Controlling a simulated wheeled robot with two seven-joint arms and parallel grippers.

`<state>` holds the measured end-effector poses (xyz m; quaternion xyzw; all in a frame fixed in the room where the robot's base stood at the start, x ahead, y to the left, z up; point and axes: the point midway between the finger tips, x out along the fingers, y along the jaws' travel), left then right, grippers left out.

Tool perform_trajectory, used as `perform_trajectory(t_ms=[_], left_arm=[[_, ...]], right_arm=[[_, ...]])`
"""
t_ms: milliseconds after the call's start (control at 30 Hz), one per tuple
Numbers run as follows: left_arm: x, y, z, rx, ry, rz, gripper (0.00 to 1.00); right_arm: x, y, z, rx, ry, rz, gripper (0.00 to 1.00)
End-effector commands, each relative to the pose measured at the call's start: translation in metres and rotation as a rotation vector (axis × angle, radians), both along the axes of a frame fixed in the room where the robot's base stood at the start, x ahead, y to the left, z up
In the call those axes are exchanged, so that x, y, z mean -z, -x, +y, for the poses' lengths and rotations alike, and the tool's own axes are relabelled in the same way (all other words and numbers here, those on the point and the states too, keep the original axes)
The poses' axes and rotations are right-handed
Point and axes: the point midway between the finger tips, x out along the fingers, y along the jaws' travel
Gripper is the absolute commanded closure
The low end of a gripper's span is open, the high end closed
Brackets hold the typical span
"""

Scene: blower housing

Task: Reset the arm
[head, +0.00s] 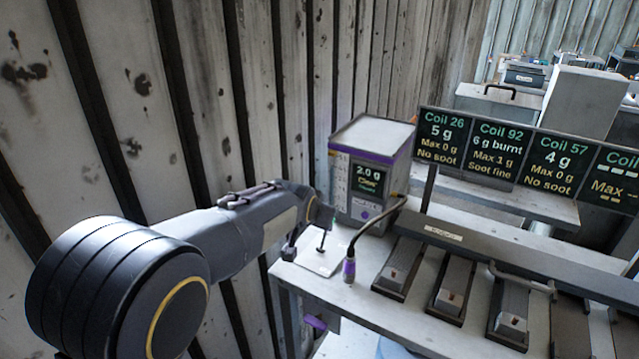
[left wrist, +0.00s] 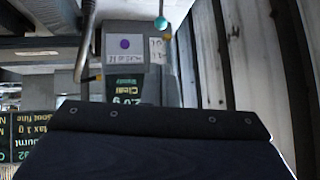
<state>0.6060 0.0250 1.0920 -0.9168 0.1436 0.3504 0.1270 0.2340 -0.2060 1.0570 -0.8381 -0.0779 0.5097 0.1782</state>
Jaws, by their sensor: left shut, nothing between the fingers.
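My left arm reaches in from the left in the head view. Its dark gripper end (head: 324,216) is over the left end of the bench, beside the grey box with the purple band (head: 376,140). The gripper is shut with nothing held; its fingertips are hard to make out against the arm. The box's small screen reads 2.0 g and "Clear". In the left wrist view the same box (left wrist: 130,62) appears upside down, and a dark body covers the lower part. My right gripper is not in view.
A white plate (head: 318,256) with a small dark upright piece lies below the gripper. A bent hose with a purple tip (head: 349,270) stands beside it. Coil signs (head: 500,150) rise above several grey slots on the bench. A ribbed wall (head: 200,90) closes the left side.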

Motion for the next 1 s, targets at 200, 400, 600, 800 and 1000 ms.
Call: perform_trajectory(t_ms=[200,400,600,800,1000], left_arm=[[0.003,0.023,0.047,-0.069,0.103,0.095,1.0],[0.003,0.109,0.127,-0.175,0.325,0.28,1.0],[-0.002,0.218,0.17,-0.231,0.47,0.375,1.0],[0.011,0.316,0.182,-0.292,0.493,0.408,1.0],[0.031,0.364,0.181,-0.35,0.465,0.424,1.0]], right_arm=[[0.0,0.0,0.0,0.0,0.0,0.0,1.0],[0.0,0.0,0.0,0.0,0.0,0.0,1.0],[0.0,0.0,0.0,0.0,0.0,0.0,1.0],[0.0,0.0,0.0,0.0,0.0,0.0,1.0],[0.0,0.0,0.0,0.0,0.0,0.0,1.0]])
